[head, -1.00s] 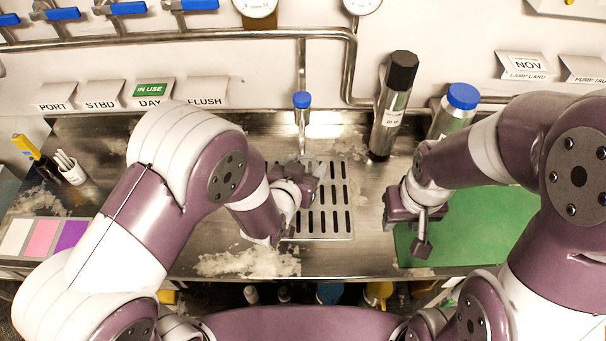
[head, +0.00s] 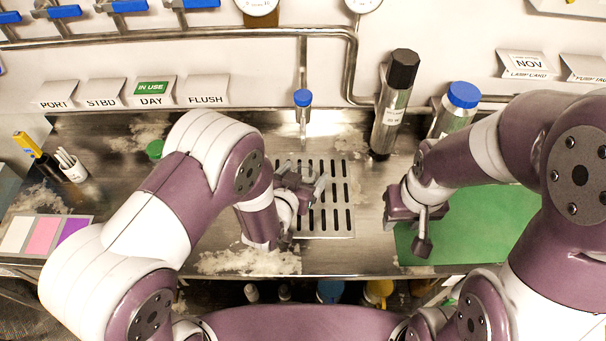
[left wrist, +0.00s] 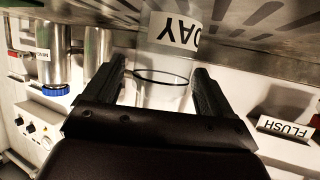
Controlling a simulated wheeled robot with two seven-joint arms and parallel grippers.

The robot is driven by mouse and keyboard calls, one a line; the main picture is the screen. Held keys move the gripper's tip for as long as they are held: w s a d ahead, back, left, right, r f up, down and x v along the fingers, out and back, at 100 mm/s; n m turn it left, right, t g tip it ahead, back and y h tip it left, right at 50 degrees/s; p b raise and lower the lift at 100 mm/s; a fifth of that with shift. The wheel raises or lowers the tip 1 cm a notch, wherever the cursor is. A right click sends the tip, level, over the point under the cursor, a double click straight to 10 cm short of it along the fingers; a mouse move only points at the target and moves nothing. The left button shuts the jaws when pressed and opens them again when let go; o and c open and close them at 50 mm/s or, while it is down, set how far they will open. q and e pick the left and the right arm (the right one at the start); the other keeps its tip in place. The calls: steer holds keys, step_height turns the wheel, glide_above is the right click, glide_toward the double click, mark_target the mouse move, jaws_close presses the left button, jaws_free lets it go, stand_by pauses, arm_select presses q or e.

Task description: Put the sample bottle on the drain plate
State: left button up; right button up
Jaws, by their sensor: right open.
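The sample bottle (left wrist: 162,94) is clear, with a dark ring and a white label reading DAY. In the left wrist view, which is upside down, it shows between the two dark fingers of my left gripper (left wrist: 160,85). Whether the fingers touch it cannot be told. In the head view my left gripper (head: 304,181) is low over the left part of the slotted drain plate (head: 343,223), and I cannot make out the bottle clearly there. My right gripper (head: 418,216) is open and empty above the left edge of the green mat (head: 480,232).
A black-capped steel cylinder (head: 391,110) and a blue-capped bottle (head: 454,112) stand behind the plate to the right. A blue-topped tap (head: 303,98) is behind the plate. A green round object (head: 154,149) lies beside my left arm.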

arm_select(q)
steer(key=shift+r+p, duration=0.35)
steer(key=shift+r, duration=0.05)
steer(key=v, duration=1.2)
steer(key=w+a+n+g+y, duration=0.2)
steer(key=a+g+y, duration=0.2)
steer(key=a+g, duration=0.15)
steer(key=s+a+r+n+g+y, duration=0.1)
steer(key=s+a+r+n+g, duration=0.1)
steer(key=s+a+g, duration=0.3)
steer(key=s+a+r, duration=0.1)
steer(key=s+a, duration=0.1)
steer(key=a, duration=0.1)
steer(key=shift+s+a+r+g, duration=0.15)
steer(key=shift+s+a+g, duration=0.1)
steer(key=shift+g, duration=0.1)
